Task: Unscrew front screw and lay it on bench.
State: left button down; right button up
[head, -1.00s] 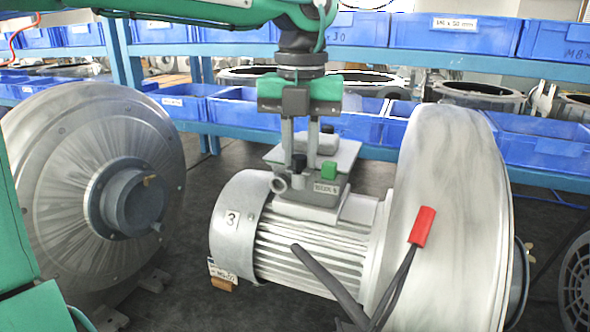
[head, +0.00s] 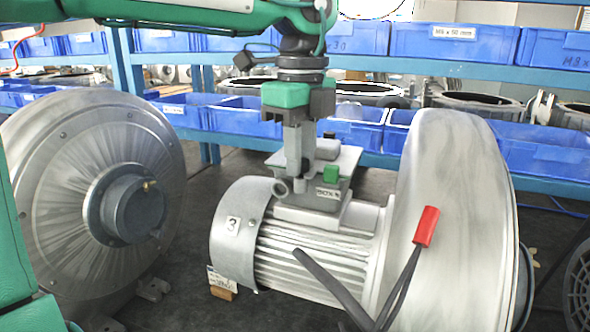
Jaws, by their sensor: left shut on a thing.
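A grey motor (head: 320,250) marked 3 lies on its side, with a terminal box (head: 325,198) on top. The box has a pale lid (head: 345,160) and a small green block (head: 330,174). My left gripper (head: 299,180) points straight down at the box's front left. Its fingers show nearly edge-on, one behind the other. It is shut on the front screw, which the fingertips hide. I cannot tell whether the screw is still in its thread. My right gripper is not in view.
A large round metal blower housing (head: 60,190) stands at left, and another housing (head: 450,200) adjoins the motor at right. A red-ended black cable (head: 425,228) crosses in front. Blue bins (head: 240,115) line the back shelves. Dark bench surface (head: 195,235) shows between the housings.

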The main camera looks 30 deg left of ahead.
pick_arm(q)
jog(key=n, duration=0.4)
jog(key=shift+w+d+r, duration=0.1)
jog(key=shift+d+r, duration=0.05)
